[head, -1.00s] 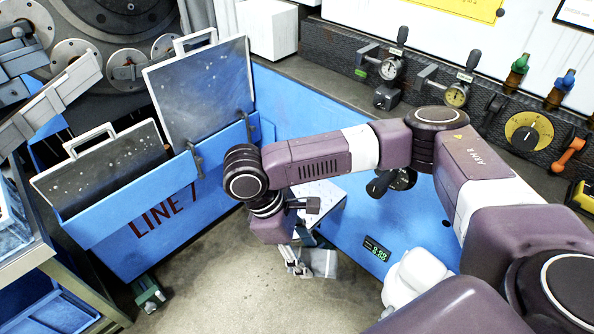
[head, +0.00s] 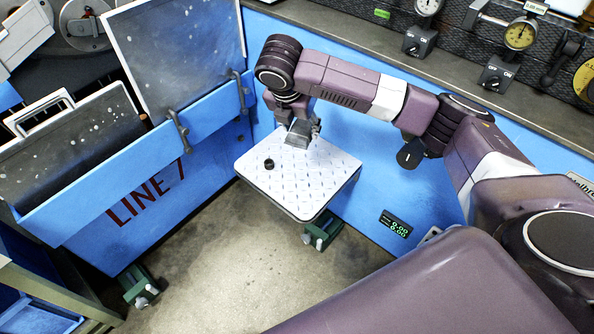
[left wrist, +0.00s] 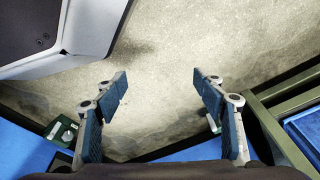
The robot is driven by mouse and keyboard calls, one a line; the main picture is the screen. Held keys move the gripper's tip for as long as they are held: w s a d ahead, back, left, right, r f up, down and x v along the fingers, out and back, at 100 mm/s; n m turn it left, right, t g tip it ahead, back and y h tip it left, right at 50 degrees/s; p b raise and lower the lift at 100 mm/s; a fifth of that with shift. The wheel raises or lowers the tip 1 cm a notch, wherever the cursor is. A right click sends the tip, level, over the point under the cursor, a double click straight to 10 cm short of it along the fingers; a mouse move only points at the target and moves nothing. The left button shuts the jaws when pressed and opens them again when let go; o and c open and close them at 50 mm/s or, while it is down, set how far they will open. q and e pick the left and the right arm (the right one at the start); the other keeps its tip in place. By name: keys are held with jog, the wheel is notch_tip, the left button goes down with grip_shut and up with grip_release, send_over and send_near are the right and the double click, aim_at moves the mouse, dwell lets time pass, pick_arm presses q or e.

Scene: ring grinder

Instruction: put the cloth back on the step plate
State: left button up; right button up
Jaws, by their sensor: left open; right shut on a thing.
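The step plate (head: 290,189) is a pale, diamond-patterned plate on the front of the blue machine in the head view. My right gripper (head: 298,131) is over its back part, shut on the small grey cloth (head: 296,140). The cloth is partly hidden by the gripper. It hangs at or just above the plate; I cannot tell whether it touches. My left gripper (left wrist: 160,82) shows in the left wrist view, open and empty above the concrete floor.
A small black round piece (head: 268,164) is on the plate's left part. A green-lit display (head: 396,224) is right of the plate. Bare floor (head: 230,260) lies in front.

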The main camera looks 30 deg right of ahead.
jog(key=w+d+f+n+t+y+b, duration=0.15)
jog(key=w+d+n+b, duration=0.3)
jog(key=d, duration=0.55)
jog(key=shift+n, duration=0.45)
jog(key=f+b, duration=0.1)
jog(key=f, duration=0.7)
jog(key=f+b, duration=0.2)
jog(key=f, duration=0.5)
jog(key=shift+s+f, duration=0.2)
jog(key=shift+f, duration=0.6)
notch_tip(320, 180, down, 3)
jog(key=shift+f+b, duration=0.2)
jog(key=shift+b, duration=0.45)
pick_arm(q)
jog(key=w+r+t, duration=0.1)
jog(key=w+r, duration=0.2)
jog(key=r, duration=1.6)
jog(key=shift+w+r, duration=0.15)
pick_arm(e)
jog(key=o, duration=1)
